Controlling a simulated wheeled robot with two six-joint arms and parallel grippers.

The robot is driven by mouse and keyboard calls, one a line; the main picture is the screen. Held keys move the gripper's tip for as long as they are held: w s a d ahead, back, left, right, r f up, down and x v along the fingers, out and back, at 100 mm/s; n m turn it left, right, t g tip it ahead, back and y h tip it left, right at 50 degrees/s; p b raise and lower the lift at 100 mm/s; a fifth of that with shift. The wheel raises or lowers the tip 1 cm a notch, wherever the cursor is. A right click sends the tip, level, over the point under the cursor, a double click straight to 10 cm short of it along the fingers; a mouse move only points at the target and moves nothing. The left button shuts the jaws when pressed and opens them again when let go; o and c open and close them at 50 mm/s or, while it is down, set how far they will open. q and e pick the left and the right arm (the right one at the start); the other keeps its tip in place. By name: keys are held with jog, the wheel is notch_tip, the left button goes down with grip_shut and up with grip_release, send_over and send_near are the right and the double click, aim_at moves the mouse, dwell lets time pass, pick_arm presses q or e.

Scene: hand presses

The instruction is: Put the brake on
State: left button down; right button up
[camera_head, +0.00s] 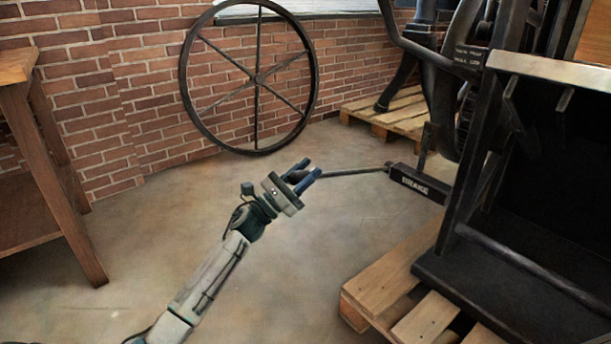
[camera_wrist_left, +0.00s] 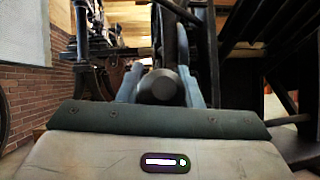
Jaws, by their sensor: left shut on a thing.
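The brake is a black block lettered "BRAKE" (camera_head: 422,184) at the side of the dark press. A thin dark lever (camera_head: 350,172) sticks out from it to the left. My left gripper (camera_head: 309,176) is at the free end of this lever, with its blue fingers shut around the end. In the left wrist view, the lever's round dark end (camera_wrist_left: 160,87) sits between the two fingers, and most of the lever behind it is hidden. The right gripper does not show in either view.
The black press (camera_head: 480,150) fills the right side. A wooden pallet (camera_head: 400,285) lies in front of it and another pallet (camera_head: 408,112) stands behind. A spoked wheel (camera_head: 187,75) leans on the brick wall. A wooden table (camera_head: 45,150) is at left. The floor between is clear.

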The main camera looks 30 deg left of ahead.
pick_arm(q)
jog(key=shift+s+f, duration=0.1)
jog(key=shift+f, duration=0.35)
jog(key=c, duration=1)
grip_release()
jog(key=shift+r, duration=0.1)
jog(key=p+v, duration=0.2)
jog(key=v, duration=0.9)
jog(key=shift+d, duration=0.1)
